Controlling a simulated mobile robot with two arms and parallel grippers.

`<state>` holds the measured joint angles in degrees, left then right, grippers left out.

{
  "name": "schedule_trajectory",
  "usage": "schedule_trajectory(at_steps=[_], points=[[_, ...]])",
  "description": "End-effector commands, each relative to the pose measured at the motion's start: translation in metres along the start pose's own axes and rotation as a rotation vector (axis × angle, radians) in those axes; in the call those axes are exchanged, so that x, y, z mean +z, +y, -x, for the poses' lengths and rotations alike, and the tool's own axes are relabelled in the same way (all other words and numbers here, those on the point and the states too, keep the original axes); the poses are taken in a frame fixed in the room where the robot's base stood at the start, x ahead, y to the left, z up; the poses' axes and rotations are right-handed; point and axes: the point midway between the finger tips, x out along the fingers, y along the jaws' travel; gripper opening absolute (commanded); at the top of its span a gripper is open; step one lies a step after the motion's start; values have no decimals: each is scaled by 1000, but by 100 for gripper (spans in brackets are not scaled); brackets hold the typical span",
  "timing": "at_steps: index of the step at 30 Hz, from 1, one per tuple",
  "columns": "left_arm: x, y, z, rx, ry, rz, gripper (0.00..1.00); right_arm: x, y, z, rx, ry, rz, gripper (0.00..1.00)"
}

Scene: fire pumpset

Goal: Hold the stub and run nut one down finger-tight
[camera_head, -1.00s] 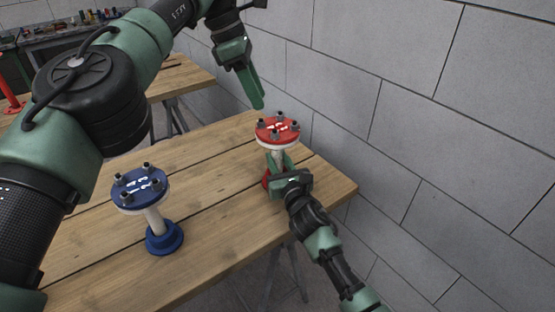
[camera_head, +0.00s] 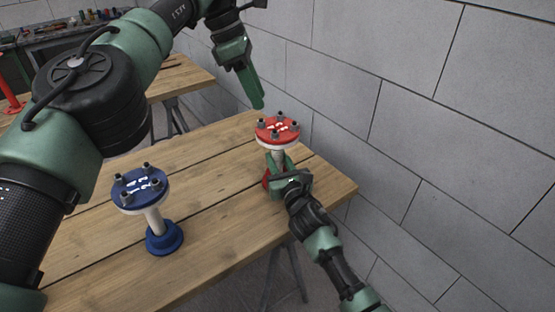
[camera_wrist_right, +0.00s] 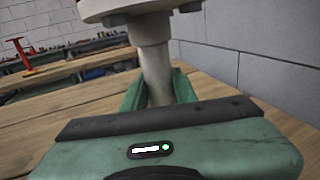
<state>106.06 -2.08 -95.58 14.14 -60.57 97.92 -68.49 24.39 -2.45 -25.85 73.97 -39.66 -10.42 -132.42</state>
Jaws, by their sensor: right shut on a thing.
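The red-topped stub (camera_head: 277,130) stands upright near the far right end of the wooden table. Its round red flange carries several dark nuts on studs. My right gripper (camera_head: 278,163) is shut on its pale pipe below the flange; the right wrist view shows the pipe (camera_wrist_right: 155,70) between the green fingers. My left gripper (camera_head: 258,101) hangs above and slightly left of the red flange, pointing down, apart from the nuts. Its fingers look close together, but I cannot tell whether they are shut or hold anything. The stub's red base is partly hidden by my right gripper.
A blue-flanged stub (camera_head: 141,189) with several nuts stands on the table (camera_head: 215,235) at the left. A grey block wall (camera_head: 430,110) runs along the right side. A second bench (camera_head: 180,78) stands behind. The table between the stubs is clear.

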Motion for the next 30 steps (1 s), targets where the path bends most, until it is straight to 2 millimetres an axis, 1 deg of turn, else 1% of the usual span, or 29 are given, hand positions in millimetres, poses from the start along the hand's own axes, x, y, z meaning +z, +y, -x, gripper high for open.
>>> schedule_trajectory(at_steps=[5, 6, 8, 11, 13, 17, 20, 25, 30], points=[[0, 0, 0, 0, 0, 0, 36, -1, 0, 0, 0, 2, 0, 0], [0, 0, 0, 0, 0, 0, 39, -1, 0, 0, 0, 2, 0, 0], [0, 0, 0, 0, 2, 5, 39, -1, 0, 0, 0, 2, 0, 0], [1, -2, -1, 0, 16, 43, 39, -2, 0, 0, 0, 3, 0, 0], [2, -4, -3, 2, 36, 98, 39, -2, 0, 0, 0, 3, 0, 0], [7, -10, -6, 20, 94, 265, 39, -2, 0, 0, 0, 3, 0, 0], [11, -16, -9, 55, 141, 423, 39, -2, 0, 0, 0, 3, 0, 0], [18, -25, -10, 149, 198, 689, 39, -2, 0, 0, 0, 3, 0, 0], [26, -34, -9, 277, 209, 948, 39, -2, 0, 0, -1, 3, 0, 0]])
